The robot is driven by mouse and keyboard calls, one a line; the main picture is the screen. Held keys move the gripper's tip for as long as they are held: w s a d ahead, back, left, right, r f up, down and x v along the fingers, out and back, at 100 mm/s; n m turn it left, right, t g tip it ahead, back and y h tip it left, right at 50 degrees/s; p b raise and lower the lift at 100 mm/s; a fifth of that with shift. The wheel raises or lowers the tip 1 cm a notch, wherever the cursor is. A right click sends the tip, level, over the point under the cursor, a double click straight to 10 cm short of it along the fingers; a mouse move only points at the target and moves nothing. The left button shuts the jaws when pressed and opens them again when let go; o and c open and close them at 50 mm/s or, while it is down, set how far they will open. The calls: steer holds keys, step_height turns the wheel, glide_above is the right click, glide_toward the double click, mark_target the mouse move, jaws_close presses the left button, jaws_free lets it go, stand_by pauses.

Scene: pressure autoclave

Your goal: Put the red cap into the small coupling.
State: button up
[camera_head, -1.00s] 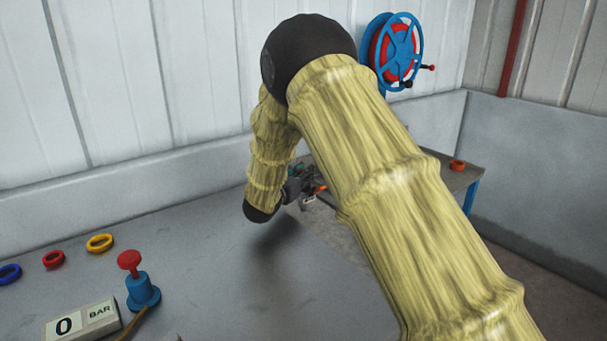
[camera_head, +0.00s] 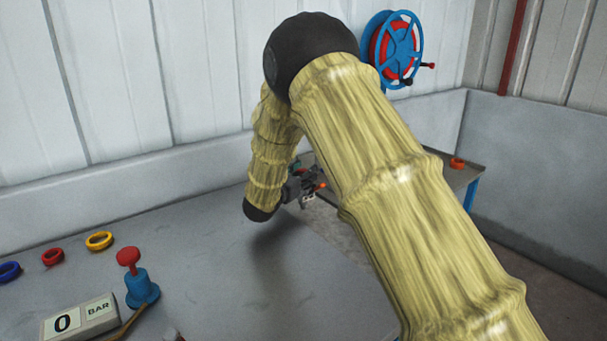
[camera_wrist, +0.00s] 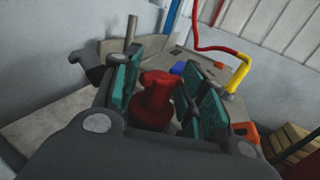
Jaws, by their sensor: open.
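A red cap-like piece (camera_wrist: 152,100) with a narrower top and wide round base stands between my gripper's teal-padded fingers in the wrist view. My gripper (camera_wrist: 165,88) is open around it, with a gap visible on the right side. I cannot tell whether the left pad touches it. In the head view my gripper (camera_head: 312,188) is far off beyond the grey table's edge, partly hidden by my own arm, with a small orange-red spot beside it. I cannot make out the small coupling with certainty in either view.
The grey table (camera_head: 220,225) bears blue, red and yellow rings (camera_head: 99,241), a blue pump (camera_head: 141,288) with red knob, and a "0 BAR" display (camera_head: 80,320). A side table holds an orange-red ring (camera_head: 457,163). A red-yellow hose (camera_wrist: 240,72) rises in the wrist view.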

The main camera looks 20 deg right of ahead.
steer(key=shift+r+p, duration=0.45)
steer(key=shift+p, duration=0.1)
steer(key=v, duration=0.6)
steer(key=b+v, duration=0.1)
steer(key=v, duration=0.5)
steer(key=shift+f, duration=0.2)
